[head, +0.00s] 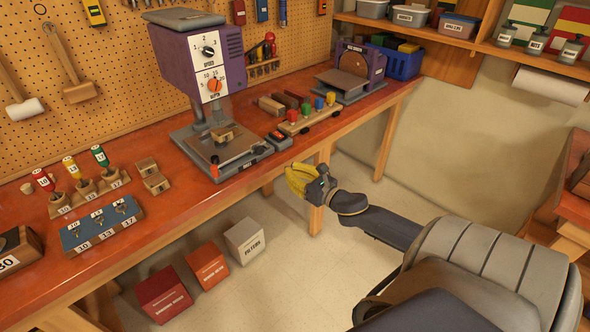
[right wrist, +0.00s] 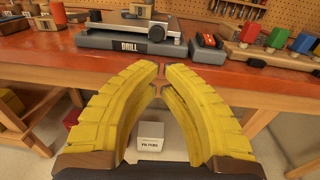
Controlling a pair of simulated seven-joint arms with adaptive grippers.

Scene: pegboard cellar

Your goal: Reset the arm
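My right gripper (head: 290,180) has yellow fingers and hangs in the air just in front of the bench's front edge, right of the drill press. In the right wrist view its two fingers (right wrist: 163,72) curve inward and their tips all but meet, with nothing held between them. My right arm reaches in from the lower right of the head view. My left gripper and left arm are not in view.
The orange-red bench (head: 110,240) carries a purple drill press (head: 200,65), a rack of coloured-handled tools (head: 310,118), a sander (head: 352,75) and a blue block with numbered pegs (head: 100,222). Boxes, one white (head: 245,240), stand on the floor below. The floor right of them is clear.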

